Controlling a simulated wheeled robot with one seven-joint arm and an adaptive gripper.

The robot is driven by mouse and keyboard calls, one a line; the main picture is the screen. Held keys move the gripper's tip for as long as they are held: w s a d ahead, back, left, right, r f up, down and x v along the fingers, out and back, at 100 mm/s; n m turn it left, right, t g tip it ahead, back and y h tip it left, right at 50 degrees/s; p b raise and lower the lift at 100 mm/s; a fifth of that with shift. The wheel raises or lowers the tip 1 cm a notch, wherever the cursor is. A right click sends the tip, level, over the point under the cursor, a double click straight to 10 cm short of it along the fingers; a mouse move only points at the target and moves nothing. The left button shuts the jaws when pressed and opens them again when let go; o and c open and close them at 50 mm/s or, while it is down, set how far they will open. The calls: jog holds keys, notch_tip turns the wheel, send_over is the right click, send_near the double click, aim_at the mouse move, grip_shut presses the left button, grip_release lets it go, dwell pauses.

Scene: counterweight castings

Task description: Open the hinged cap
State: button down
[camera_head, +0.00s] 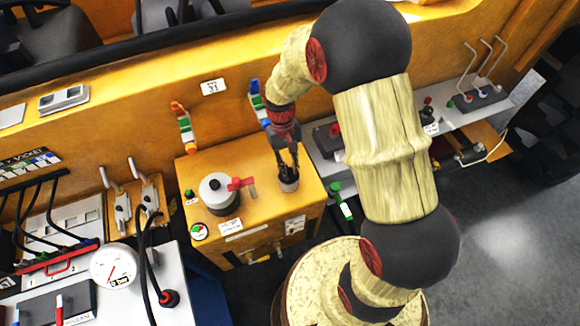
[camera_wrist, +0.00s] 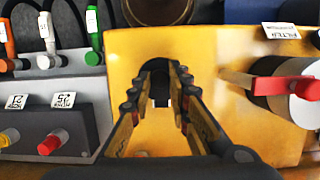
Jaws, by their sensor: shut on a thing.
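A short grey cylindrical neck (camera_head: 289,186) stands on the right part of the top of a yellow box (camera_head: 258,205). My gripper (camera_head: 287,168) points down onto it, with its fingertips at the neck's top. In the wrist view my gripper (camera_wrist: 160,75) has its two fingers closed in on a small dark rounded piece (camera_wrist: 157,68), which I take to be the hinged cap. The fingers hide much of the cap. I cannot tell its hinge or how far it is tilted.
A white cylinder (camera_head: 217,196) with a red handle (camera_head: 241,184) stands left of my gripper on the same box. A green-handled lever (camera_head: 340,203) is close on the right. A pressure gauge (camera_head: 113,266) and black hoses are at lower left. The yellow wall rises behind.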

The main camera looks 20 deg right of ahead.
jog(key=shift+w+r+g+p, duration=0.35)
jog(key=shift+w+g+p, duration=0.2)
jog(key=shift+g+p, duration=0.25)
jog(key=c, duration=1.7)
grip_release()
jog(key=shift+o, duration=0.2)
jog(key=v, duration=1.1)
jog(key=shift+w+r, duration=0.15)
jog(key=shift+r, duration=0.25)
